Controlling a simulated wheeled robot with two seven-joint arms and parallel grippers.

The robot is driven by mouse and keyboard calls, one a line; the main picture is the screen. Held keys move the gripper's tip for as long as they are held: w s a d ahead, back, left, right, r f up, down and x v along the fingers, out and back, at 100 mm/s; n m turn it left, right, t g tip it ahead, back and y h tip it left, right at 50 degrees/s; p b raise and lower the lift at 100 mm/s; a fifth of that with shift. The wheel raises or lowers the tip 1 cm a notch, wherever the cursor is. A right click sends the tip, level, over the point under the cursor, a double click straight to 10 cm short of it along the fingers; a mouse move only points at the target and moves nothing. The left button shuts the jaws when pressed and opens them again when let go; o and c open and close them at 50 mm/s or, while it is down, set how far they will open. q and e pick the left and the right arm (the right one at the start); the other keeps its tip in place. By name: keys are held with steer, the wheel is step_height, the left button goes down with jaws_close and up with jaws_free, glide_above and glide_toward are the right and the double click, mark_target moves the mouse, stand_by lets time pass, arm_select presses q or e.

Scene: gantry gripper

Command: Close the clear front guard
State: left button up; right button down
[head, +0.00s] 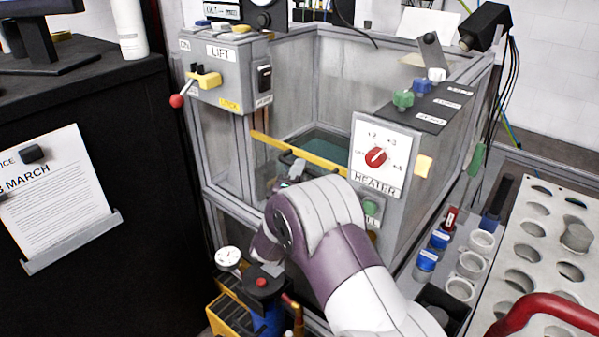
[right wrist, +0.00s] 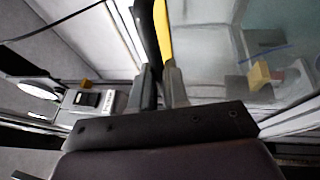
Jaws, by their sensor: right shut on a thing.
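The clear front guard shows in the head view as a yellow top edge (head: 300,153) across the machine's front opening, below the frame's top. Its clear panel is mostly hidden behind my right arm. My right gripper (head: 291,168) is at the middle of this edge, shut on the guard's edge or handle; the exact contact is partly hidden. In the right wrist view my right gripper's fingers (right wrist: 162,85) are close around the dark and yellow strip (right wrist: 164,32). My left gripper is not in view.
A LIFT box (head: 222,70) with a red-knobbed lever (head: 177,100) stands left of the opening. The HEATER box (head: 378,160) stands right of it, close to my arm. A gauge (head: 228,257) and a blue-bodied device (head: 268,315) sit below. A holed rack (head: 537,230) is at right.

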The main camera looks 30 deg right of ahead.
arm_select(q)
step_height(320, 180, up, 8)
steer(key=p, duration=0.6)
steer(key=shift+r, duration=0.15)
arm_select(e)
step_height(320, 180, up, 9)
steer(key=c, duration=1.4)
jaws_free()
steer(key=shift+a+f, duration=0.1)
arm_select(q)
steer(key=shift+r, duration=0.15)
arm_select(e)
steer(key=v, duration=1.2)
steer(key=shift+s, duration=0.3)
steer(key=shift+a, duration=0.15)
